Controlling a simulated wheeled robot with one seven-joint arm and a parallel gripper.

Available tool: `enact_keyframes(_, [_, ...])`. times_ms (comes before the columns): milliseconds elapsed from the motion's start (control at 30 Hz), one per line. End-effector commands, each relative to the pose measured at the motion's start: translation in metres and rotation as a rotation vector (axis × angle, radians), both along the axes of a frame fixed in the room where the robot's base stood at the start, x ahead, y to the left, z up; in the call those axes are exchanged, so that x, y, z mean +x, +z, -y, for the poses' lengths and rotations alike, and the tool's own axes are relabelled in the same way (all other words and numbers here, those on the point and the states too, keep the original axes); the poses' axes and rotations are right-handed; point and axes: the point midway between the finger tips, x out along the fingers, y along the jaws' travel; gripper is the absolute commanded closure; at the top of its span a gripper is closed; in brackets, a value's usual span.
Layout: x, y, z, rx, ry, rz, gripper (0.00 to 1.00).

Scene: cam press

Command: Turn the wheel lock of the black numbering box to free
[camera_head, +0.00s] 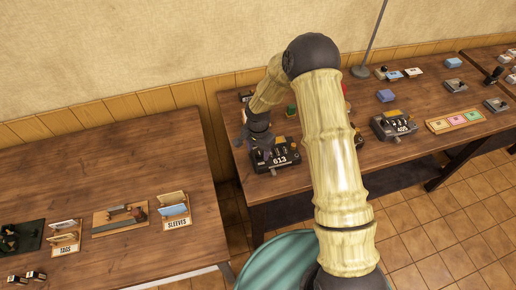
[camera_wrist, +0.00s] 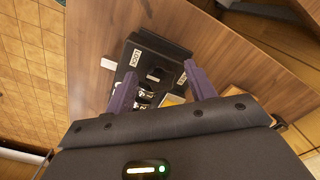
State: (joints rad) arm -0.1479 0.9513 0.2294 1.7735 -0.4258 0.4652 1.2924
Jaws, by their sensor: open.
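A black numbering box (camera_head: 272,158) reading 613 stands near the front left edge of the right-hand table. My gripper (camera_head: 260,140) is over it, partly hiding its top. In the wrist view the black box (camera_wrist: 155,50) lies between and beyond the two purple fingers of my gripper (camera_wrist: 161,84). They are open and apart, with nothing held. A white label (camera_wrist: 136,57) sits on the box, its lettering too small to read surely. Number wheels (camera_wrist: 145,97) show near the left finger. The wheel lock and its setting cannot be told clearly.
A second dark numbering box (camera_head: 393,125) stands further right, beside a tray with coloured pads (camera_head: 455,121). Blue blocks and stamps lie behind. A lamp pole (camera_head: 372,40) rises at the back. The left table (camera_head: 110,200) holds tag and sleeve holders; a gap separates the tables.

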Motion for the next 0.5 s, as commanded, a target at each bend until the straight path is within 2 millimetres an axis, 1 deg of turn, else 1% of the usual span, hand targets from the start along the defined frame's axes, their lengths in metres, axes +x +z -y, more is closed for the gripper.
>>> enact_keyframes(167, [0.0001, 0.0, -0.0001, 0.0, 0.0, 0.0, 0.45])
enact_keyframes(300, [0.0, 0.0001, 0.0, 0.0, 0.001, 0.0, 0.73])
enact_keyframes(400, [-0.0001, 0.0002, -0.0001, -0.001, 0.001, -0.001, 0.9])
enact_keyframes(500, [-0.0001, 0.0003, 0.0001, -0.001, 0.001, -0.001, 0.9])
